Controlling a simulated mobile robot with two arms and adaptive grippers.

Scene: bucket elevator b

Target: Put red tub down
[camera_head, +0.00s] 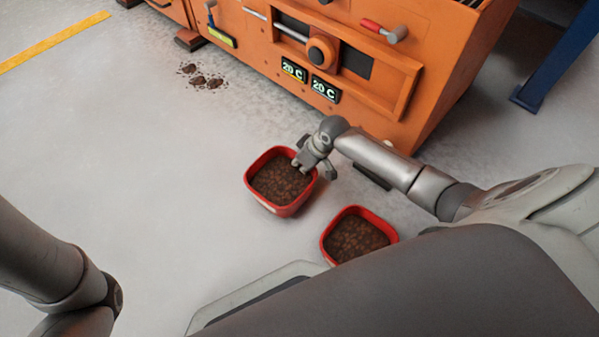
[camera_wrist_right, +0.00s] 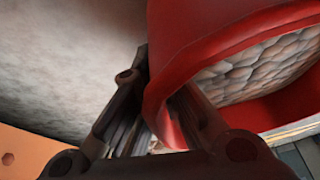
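A red tub (camera_head: 268,205) filled with brown lumps is near the middle of the head view, level. My right gripper (camera_head: 313,166) is at its right rim. In the right wrist view the tub's wall (camera_wrist_right: 160,96) runs between my two fingers (camera_wrist_right: 163,110), one outside and one inside the tub, and they look closed on it. I cannot tell whether the tub's bottom touches the floor. A second red tub (camera_head: 384,222) with similar contents stands closer to me on the right, partly hidden by my body. My left arm shows at the left edge, but its gripper is out of view.
An orange machine (camera_head: 430,100) with displays and handles stands behind the tubs. Brown clumps (camera_head: 207,80) lie on the floor in front of it. A blue post (camera_head: 560,55) is at the upper right. The grey floor (camera_head: 120,140) left of the tubs is clear.

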